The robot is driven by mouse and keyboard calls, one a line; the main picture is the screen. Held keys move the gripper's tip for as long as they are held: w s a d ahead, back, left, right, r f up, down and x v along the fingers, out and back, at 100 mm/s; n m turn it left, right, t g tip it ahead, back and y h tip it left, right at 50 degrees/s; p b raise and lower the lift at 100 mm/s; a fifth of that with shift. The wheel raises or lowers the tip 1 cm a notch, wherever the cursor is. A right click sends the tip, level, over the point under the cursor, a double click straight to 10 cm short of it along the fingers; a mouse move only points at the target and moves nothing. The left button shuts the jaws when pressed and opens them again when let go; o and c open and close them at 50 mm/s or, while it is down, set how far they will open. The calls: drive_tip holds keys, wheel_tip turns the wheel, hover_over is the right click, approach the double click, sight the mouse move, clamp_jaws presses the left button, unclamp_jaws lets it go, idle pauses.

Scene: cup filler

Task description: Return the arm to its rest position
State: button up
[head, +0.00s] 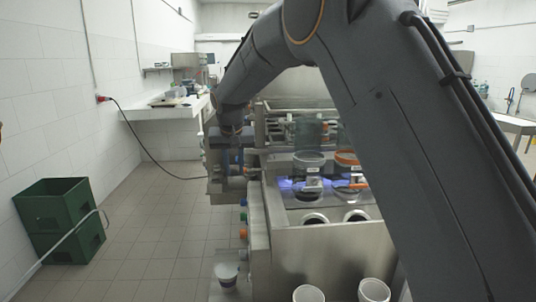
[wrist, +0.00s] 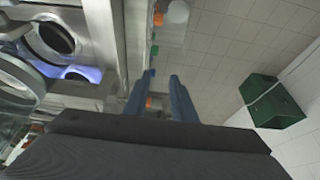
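My arm reaches across the head view from the right, and its end hangs down beside the left side of the cup filling machine (head: 330,245). My gripper (head: 238,164) is partly lost against the machine's metal parts there. In the wrist view the two blue fingers of my gripper (wrist: 161,78) stand apart with a gap between them. Nothing is held between them. The machine's metal edge (wrist: 107,40) runs close along the left of the fingers in the wrist view.
Round cup holders (head: 314,219) and a lit panel are on the machine top. White cups (head: 374,291) stand at the front. Green crates (head: 62,220) stand at the left wall.

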drive_tip(key=s+d+f+g, duration=0.1)
drive_tip(key=s+d+f, duration=0.2)
drive_tip(key=s+d, duration=0.6)
drive_tip(key=s+d+f+g, duration=0.1)
drive_tip(key=s+d+f, duration=0.2)
drive_tip(key=s+d, duration=0.55)
drive_tip(key=s+d+f+g, duration=0.1)
drive_tip(key=s+d+f, duration=0.2)
drive_tip(key=s+d, duration=0.3)
drive_tip(key=s+d+f+m, duration=0.1)
drive_tip(key=s+d+f, duration=0.2)
drive_tip(key=s, duration=1.1)
drive_tip(key=d, duration=0.3)
drive_tip(key=shift+d+f+g, duration=0.4)
